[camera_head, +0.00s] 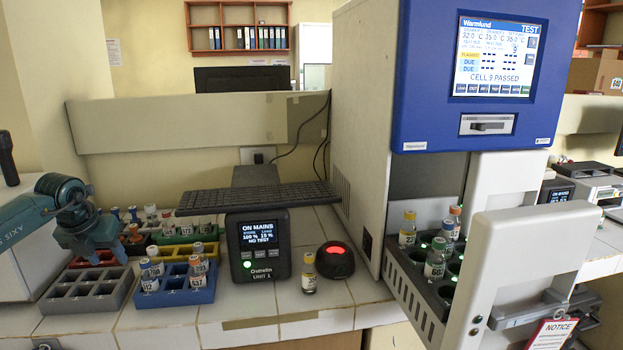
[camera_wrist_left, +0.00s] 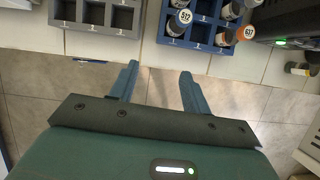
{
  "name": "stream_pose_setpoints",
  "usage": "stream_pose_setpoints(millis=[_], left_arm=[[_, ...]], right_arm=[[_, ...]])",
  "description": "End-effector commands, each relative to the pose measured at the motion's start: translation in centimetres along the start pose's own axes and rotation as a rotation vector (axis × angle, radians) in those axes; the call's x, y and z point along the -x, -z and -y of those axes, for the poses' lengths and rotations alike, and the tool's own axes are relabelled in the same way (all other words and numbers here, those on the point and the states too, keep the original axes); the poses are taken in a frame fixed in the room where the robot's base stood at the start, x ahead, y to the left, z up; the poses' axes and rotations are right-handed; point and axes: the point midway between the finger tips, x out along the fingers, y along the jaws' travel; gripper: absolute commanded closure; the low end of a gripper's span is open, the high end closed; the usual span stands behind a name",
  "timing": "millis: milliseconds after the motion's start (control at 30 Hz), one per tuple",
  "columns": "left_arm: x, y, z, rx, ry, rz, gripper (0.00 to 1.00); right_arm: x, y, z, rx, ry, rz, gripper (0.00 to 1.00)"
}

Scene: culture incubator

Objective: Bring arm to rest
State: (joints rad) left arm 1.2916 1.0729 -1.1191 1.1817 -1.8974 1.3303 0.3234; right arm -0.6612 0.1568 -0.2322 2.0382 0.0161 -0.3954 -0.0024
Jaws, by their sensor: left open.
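My left gripper (camera_head: 104,256) is teal and comes in from the left, above the racks on the bench. In the left wrist view its two fingers (camera_wrist_left: 158,80) stand apart with nothing between them, over the floor in front of the bench edge. A grey rack (camera_head: 92,293) with empty compartments is below and beside it. A blue rack (camera_head: 176,298) holding several labelled vials is to its right. Both racks show in the left wrist view, the grey one (camera_wrist_left: 97,18) on the left and the blue one (camera_wrist_left: 187,42) in the middle. My right gripper is not in view.
Red, green and yellow racks stand behind. A black display unit (camera_head: 259,247), a lone vial (camera_head: 309,274) and a red-lit puck (camera_head: 335,261) are mid-bench. The incubator (camera_head: 400,60) stands right, its vial drawer (camera_head: 412,277) pulled out. Bench front has some bare tile.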

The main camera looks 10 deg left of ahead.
Motion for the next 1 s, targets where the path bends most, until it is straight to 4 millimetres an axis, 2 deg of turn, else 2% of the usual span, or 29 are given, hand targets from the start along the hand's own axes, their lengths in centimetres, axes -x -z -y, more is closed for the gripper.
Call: stream_pose_setpoints(millis=[33,100,167,333,467,500,600,700,800,867,1000], left_arm=[[-0.7,0.3,1.1,-0.013,0.025,-0.005,0.52],[-2.8,1.5,5.4,-0.049,0.134,-0.014,0.52],[-4.1,2.6,8.7,-0.067,0.225,-0.019,0.52],[-7.0,7.3,19.0,-0.075,0.530,-0.052,0.52],[-7.6,12.4,27.6,0.005,0.819,-0.095,0.52],[-7.4,14.1,30.1,0.054,0.917,-0.112,0.52],[-6.1,18.3,35.7,0.247,1.159,-0.161,0.52],[-4.5,21.2,38.8,0.514,1.345,-0.210,0.52],[-3.8,23.3,39.9,0.839,1.456,-0.258,0.52],[-3.9,24.4,39.6,1.054,1.483,-0.286,0.52],[-5.8,27.9,37.1,1.583,1.420,-0.349,0.52]], right_arm=[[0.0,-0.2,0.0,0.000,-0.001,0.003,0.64],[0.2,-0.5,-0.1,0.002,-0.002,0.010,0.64],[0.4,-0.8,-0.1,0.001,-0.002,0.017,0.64],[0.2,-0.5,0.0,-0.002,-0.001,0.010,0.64],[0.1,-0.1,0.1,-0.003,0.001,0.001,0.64],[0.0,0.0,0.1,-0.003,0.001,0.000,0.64],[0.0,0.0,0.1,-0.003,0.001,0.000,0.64],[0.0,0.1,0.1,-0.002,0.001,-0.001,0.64],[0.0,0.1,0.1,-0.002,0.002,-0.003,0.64],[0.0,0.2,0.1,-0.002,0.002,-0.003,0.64],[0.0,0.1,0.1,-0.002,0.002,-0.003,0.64]])
